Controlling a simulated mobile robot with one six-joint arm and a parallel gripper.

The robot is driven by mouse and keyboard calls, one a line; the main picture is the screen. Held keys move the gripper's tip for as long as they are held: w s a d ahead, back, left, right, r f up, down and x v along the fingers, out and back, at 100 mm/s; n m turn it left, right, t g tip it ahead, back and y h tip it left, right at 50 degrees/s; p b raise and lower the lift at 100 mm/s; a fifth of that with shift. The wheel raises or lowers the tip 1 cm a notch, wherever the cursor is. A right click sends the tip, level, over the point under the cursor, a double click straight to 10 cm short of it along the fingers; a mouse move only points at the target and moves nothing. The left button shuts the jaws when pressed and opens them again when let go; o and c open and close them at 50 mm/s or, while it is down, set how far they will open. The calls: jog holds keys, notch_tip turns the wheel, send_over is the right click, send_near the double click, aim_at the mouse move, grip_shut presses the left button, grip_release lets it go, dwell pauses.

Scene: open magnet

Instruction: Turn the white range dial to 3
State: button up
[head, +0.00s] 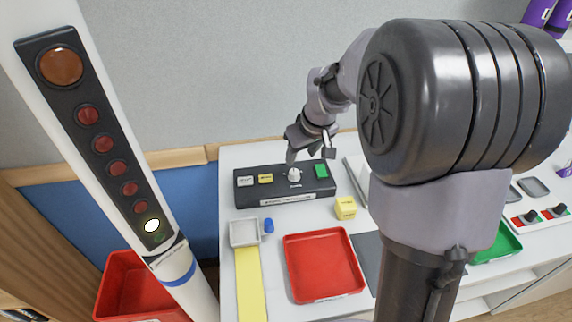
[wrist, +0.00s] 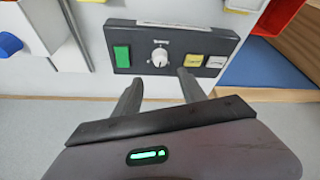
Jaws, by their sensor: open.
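The white range dial (head: 294,175) is a round knob on a black control box (head: 325,189) at the back of the white table. In the wrist view the dial (wrist: 159,57) sits mid-box with small marks around it; the numbers and its setting are too small to read. My gripper (head: 309,155) is open and empty, close to the dial. In the wrist view its two fingertips (wrist: 160,77) lie on either side just short of the dial, with no visible contact.
A green button (wrist: 122,56) and yellow and white buttons (wrist: 193,61) flank the dial. A yellow cube (head: 345,208), a red tray (head: 323,268), a blue peg (head: 268,226) and a small white tray (head: 244,233) lie nearby.

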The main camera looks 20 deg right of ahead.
aim_at(294, 171)
jog(key=b+x, duration=0.3)
jog(key=x, duration=0.7)
grip_shut()
